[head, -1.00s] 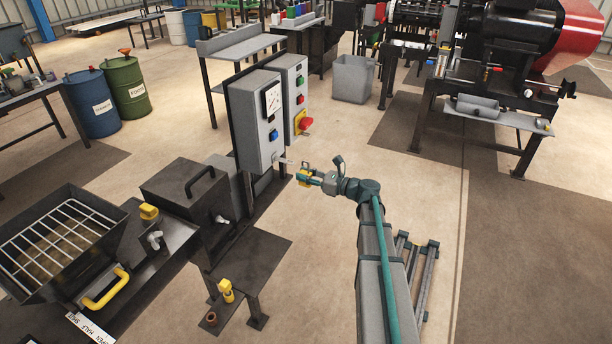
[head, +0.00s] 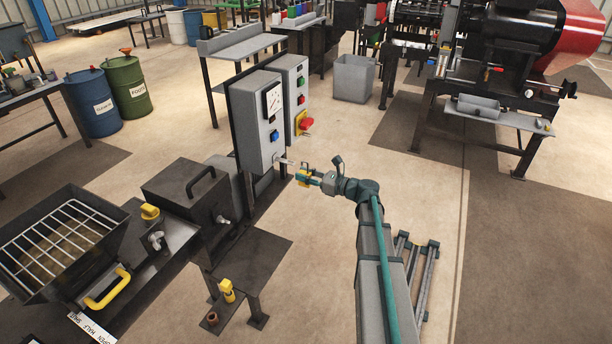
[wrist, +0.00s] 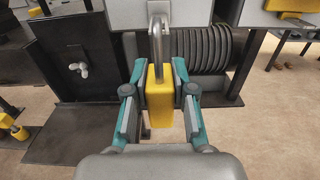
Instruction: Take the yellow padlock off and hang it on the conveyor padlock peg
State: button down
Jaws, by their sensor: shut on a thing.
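My gripper (head: 304,179) is shut on the yellow padlock (wrist: 159,92), with one teal-and-grey finger on each side of its body. The padlock hangs upright, and its grey steel shackle (wrist: 158,32) points up. In the head view the padlock (head: 301,178) is just right of and below a thin pale peg (head: 284,161) at the lower edge of the grey control box (head: 258,118). In the wrist view the shackle's top overlaps the grey box above it. I cannot tell whether the shackle is around the peg or apart from it.
A second grey box with a red and yellow switch (head: 304,123) is behind the control box. A dark lidded box (head: 185,195) and a low table (head: 255,262) with a yellow item (head: 227,291) stand to the left. Open floor lies to the right of my gripper.

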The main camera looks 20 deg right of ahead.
jog(key=shift+x, duration=1.1)
jog(key=shift+w+a+p, duration=0.25)
jog(key=shift+w+p, duration=0.05)
dwell(0.7)
jog(key=shift+w+a, duration=0.35)
jog(key=shift+w, duration=0.05)
jog(key=shift+f, duration=0.2)
jog(key=shift+f+b, duration=0.35)
jog(key=shift+f, duration=0.15)
dwell(0.7)
jog(key=c, duration=0.9)
grip_release()
